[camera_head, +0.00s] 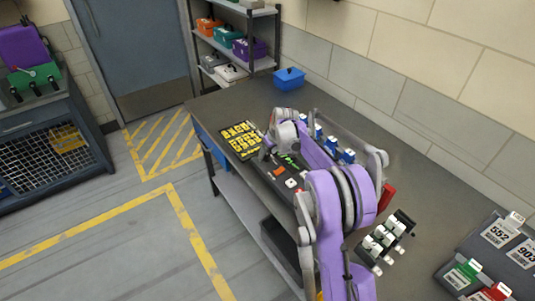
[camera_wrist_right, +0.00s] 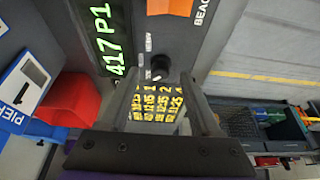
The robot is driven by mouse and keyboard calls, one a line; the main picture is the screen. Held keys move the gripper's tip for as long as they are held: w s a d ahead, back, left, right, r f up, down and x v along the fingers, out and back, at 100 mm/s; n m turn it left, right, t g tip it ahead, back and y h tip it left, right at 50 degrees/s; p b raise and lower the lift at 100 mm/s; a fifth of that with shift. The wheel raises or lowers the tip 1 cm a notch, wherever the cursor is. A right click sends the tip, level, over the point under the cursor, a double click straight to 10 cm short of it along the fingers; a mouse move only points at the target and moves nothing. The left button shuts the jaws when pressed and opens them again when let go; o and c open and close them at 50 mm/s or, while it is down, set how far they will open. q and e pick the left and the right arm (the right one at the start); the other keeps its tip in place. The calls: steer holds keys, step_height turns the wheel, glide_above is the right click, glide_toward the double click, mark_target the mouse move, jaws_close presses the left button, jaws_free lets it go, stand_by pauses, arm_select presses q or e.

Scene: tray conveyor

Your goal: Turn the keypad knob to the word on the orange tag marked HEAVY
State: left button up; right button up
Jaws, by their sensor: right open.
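My right gripper (camera_wrist_right: 160,78) is open, with a dark round knob (camera_wrist_right: 160,64) showing between and just beyond its fingertips. I cannot tell whether the fingers touch the knob. The knob is on a dark keypad panel (camera_wrist_right: 180,45) with small white words around it, partly hidden and too small to read surely. A green display (camera_wrist_right: 105,38) beside it reads 417 P1. An orange tag (camera_wrist_right: 170,6) is cut off at the top edge; its writing is not legible. In the head view the right gripper (camera_head: 267,150) is over the bench. My left gripper is not in view.
A black board with yellow characters (camera_head: 241,139) lies on the bench (camera_head: 225,102). A blue box (camera_head: 289,78) stands at its far end. A red object (camera_wrist_right: 72,100) and a blue-framed PIER sign (camera_wrist_right: 22,92) are left of the gripper in the wrist view.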

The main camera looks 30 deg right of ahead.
steer(key=shift+w+f, duration=0.2)
steer(key=shift+f, duration=0.3)
jaws_close()
